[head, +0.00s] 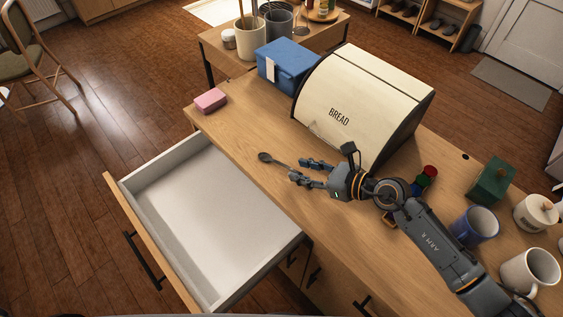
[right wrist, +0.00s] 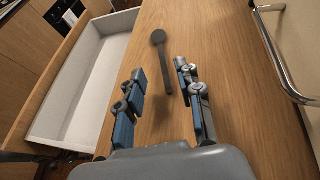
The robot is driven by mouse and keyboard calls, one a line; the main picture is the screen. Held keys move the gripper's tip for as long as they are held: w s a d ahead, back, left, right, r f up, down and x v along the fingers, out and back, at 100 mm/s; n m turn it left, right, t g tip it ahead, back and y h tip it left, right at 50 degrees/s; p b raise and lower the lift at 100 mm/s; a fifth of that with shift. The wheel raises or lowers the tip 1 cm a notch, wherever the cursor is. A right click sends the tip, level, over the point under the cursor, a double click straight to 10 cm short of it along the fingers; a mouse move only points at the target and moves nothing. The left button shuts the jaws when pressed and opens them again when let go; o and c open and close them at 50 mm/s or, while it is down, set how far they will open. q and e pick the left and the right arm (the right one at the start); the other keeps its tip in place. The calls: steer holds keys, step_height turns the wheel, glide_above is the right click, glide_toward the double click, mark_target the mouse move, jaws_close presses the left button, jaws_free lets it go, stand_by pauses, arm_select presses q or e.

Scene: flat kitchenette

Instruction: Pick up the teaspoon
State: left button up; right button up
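The teaspoon (head: 272,159) is dark grey and lies on the wooden counter, between the open drawer and the bread bin. In the right wrist view the teaspoon (right wrist: 162,58) has its bowl pointing away and its handle end reaching toward the space between my fingertips. My right gripper (head: 306,171) is open and empty, its two fingers spread at the handle end of the teaspoon. In the right wrist view the right gripper (right wrist: 160,84) shows a wide gap between blue-padded fingers. I cannot tell its exact height over the counter. My left gripper is not in view.
An empty white drawer (head: 208,205) stands open left of the counter (head: 240,129). A cream bread bin (head: 350,100) stands just behind my right gripper. A pink sponge (head: 211,100) and blue box (head: 286,65) are farther back. Mugs, including a blue one (head: 475,226), stand at right.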

mark_target(283, 164)
steer(key=x, duration=0.4)
steer(key=shift+w+a+f+p, duration=0.1)
steer(key=shift+w+p, duration=0.15)
steer(key=shift+p, duration=0.15)
steer(key=shift+s, duration=0.1)
steer(key=shift+c, duration=0.5)
jaws_close()
